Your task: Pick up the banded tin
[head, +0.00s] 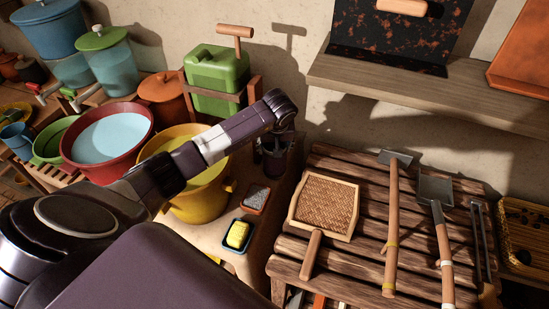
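My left arm reaches in from the left across the yellow pot. My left gripper (274,160) points down at the back edge of the counter, near the wall. It is small and dark in shadow, and I cannot tell whether its fingers are open or shut or whether anything is between them. I cannot make out a banded tin with certainty anywhere in the head view; my arm hides part of the counter. My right gripper is not in view.
A yellow pot (205,205), red basin (75,162) and green jerrycan (216,75) stand left. A yellow sponge (238,234) lies on the counter. A slatted bench (372,210) holds a woven tray (326,207) and long-handled tools. A shelf (400,82) juts out above.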

